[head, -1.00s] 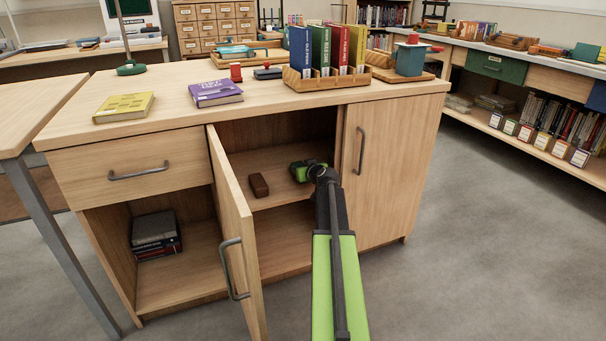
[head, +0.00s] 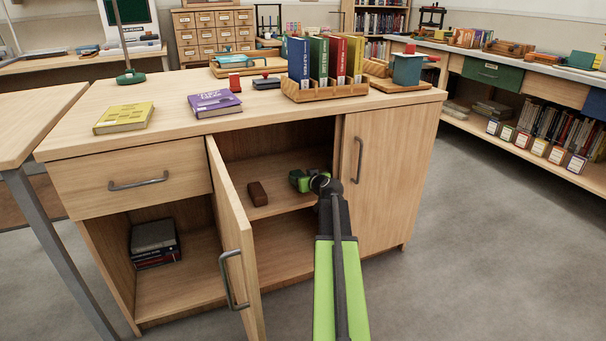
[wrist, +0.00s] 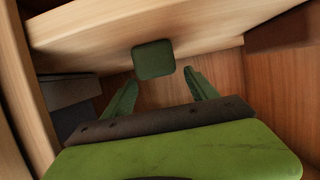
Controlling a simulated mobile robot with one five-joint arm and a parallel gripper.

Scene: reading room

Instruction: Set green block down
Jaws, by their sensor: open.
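The green block (wrist: 154,59) is a small dark green piece with rounded corners, just beyond my fingertips in the wrist view. In the head view the block (head: 295,177) shows small at the inner shelf (head: 275,199) of the cabinet, left of my wrist. My gripper (wrist: 160,77) is open, with one finger on each side of a clear gap. The block does not appear clamped. Whether a fingertip touches it, and its underside, I cannot tell. In the head view my gripper's fingers are too small to make out.
A brown block (head: 257,193) lies on the same shelf to the left. The cabinet's left door (head: 234,240) stands open toward me; the right door (head: 385,180) is shut. Dark books (head: 154,243) lie in the lower left compartment. The cabinet top holds books and a wooden rack (head: 325,91).

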